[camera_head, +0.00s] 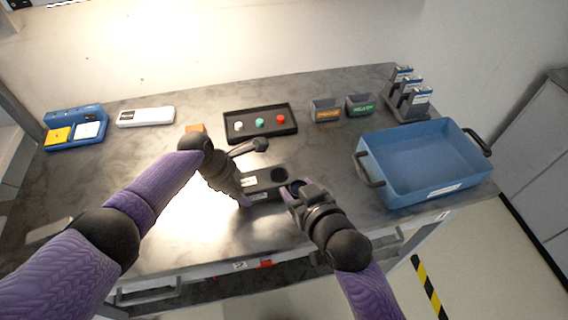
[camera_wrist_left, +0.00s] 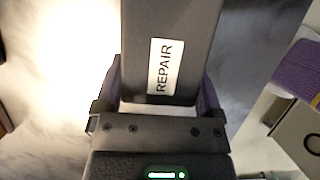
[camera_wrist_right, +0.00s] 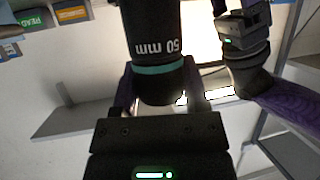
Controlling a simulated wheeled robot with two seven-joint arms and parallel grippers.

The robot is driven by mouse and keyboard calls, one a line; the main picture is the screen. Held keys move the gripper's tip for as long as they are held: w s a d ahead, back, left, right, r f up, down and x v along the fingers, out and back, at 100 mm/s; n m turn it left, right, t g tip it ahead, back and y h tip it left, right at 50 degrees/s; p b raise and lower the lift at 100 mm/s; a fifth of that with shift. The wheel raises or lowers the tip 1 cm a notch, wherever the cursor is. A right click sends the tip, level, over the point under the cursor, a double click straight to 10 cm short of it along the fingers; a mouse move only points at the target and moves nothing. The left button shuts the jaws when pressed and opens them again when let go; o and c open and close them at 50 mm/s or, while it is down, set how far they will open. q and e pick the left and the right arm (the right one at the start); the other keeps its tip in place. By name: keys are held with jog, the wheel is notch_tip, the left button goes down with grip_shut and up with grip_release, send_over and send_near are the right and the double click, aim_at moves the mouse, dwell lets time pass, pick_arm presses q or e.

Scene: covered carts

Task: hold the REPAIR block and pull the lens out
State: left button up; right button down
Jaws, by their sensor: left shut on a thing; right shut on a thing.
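The REPAIR block is a dark bar with a white label. In the head view the block (camera_head: 258,182) is held above the cart top; the left wrist view shows its labelled face (camera_wrist_left: 137,45). My left gripper (camera_head: 243,190) is shut on its left end, with a finger on each side (camera_wrist_left: 158,95). The black lens (camera_wrist_right: 155,30), marked "50 mm" with a teal ring, shows in the right wrist view. My right gripper (camera_wrist_right: 157,90) is shut on its lower part; in the head view this gripper (camera_head: 290,188) is at the block's right end. I cannot tell whether lens and block touch.
A blue crate (camera_head: 412,185) with dark handles stands at the right. A black tray (camera_head: 260,134) with coloured knobs, two small labelled bins (camera_head: 326,116) and a dark rack (camera_head: 407,105) stand at the back. A blue holder (camera_head: 62,145) is far left.

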jog(key=s+d, duration=0.3)
jog(key=s, duration=0.5)
jog(key=shift+d, duration=0.25)
jog(key=shift+s, duration=0.1)
pick_arm(q)
jog(key=o, duration=1)
jog(key=shift+a+r, duration=0.1)
